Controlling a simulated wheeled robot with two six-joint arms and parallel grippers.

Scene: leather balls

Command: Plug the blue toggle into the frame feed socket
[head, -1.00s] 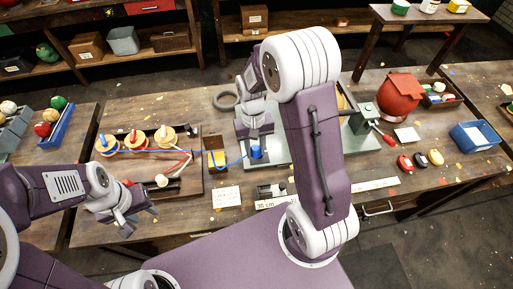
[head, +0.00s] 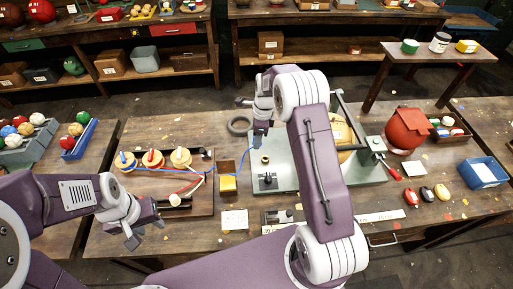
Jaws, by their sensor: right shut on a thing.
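My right gripper (head: 261,132) points down over the left part of the green-grey plate and is shut on the blue toggle (head: 259,142), which is mostly hidden by the fingers. A blue cable (head: 228,173) runs from the toggle left to the spools. A small round brass-coloured fitting (head: 265,160) stands on the plate just below the toggle in the picture; it looks like a socket, but I cannot read a label. The toggle appears apart from it. My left gripper (head: 146,233) is open and empty, near the front edge of the bench.
A wooden board (head: 200,208) at left carries several spools with coloured plugs and red and white cables. A dark ring (head: 239,125) lies behind. My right arm hides part of the plate.

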